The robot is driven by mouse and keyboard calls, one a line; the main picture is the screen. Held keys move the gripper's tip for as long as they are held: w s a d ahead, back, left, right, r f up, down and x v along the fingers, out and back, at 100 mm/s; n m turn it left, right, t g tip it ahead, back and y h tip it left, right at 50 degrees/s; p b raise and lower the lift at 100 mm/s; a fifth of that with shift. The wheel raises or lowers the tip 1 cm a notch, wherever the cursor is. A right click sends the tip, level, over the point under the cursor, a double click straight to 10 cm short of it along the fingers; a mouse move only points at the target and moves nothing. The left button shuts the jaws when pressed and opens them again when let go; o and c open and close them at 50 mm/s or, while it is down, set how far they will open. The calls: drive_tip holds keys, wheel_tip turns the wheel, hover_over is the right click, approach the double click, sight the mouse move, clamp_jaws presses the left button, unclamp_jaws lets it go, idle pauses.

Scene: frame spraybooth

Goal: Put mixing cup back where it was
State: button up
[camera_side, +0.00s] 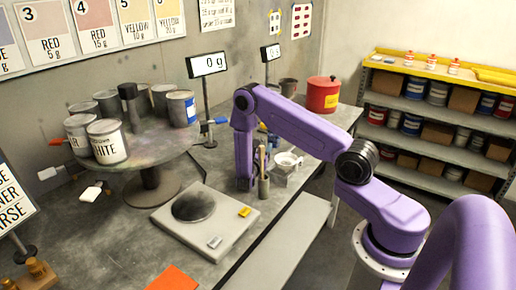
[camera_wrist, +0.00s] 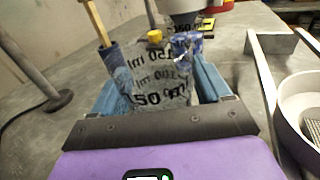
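The mixing cup (camera_wrist: 160,82) is clear, with dark 50, 100 and 150 ml marks. In the wrist view it stands between the two blue fingers of my gripper (camera_wrist: 163,90). The fingers lie close against both of its sides, and it seems gripped. In the side view my gripper (camera_side: 246,183) is low over the bench beside a grey holder with sticks (camera_side: 264,187). The cup cannot be made out there, and its base is hidden in the wrist view.
A scale (camera_side: 205,222) with a dark round plate stands in front. A turntable (camera_side: 135,150) with several paint cans is at left. A red can (camera_side: 323,97) stands behind. A white bowl (camera_side: 288,160) is right of my gripper. Displays on poles read 0 g.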

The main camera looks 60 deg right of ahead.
sight(256, 137)
idle(0.3)
drive_tip(key=shift+a+r, duration=0.1)
drive_tip(key=shift+r, duration=0.05)
drive_tip(key=v, duration=0.2)
drive_tip(key=shift+s+a, duration=0.1)
drive_tip(key=shift+a, duration=0.2)
wheel_tip(256, 137, up, 6)
drive_tip(key=shift+a+f, duration=0.1)
drive_tip(key=shift+f, duration=0.05)
drive_tip(key=shift+s+r, duration=0.1)
drive_tip(key=shift+r, duration=0.55)
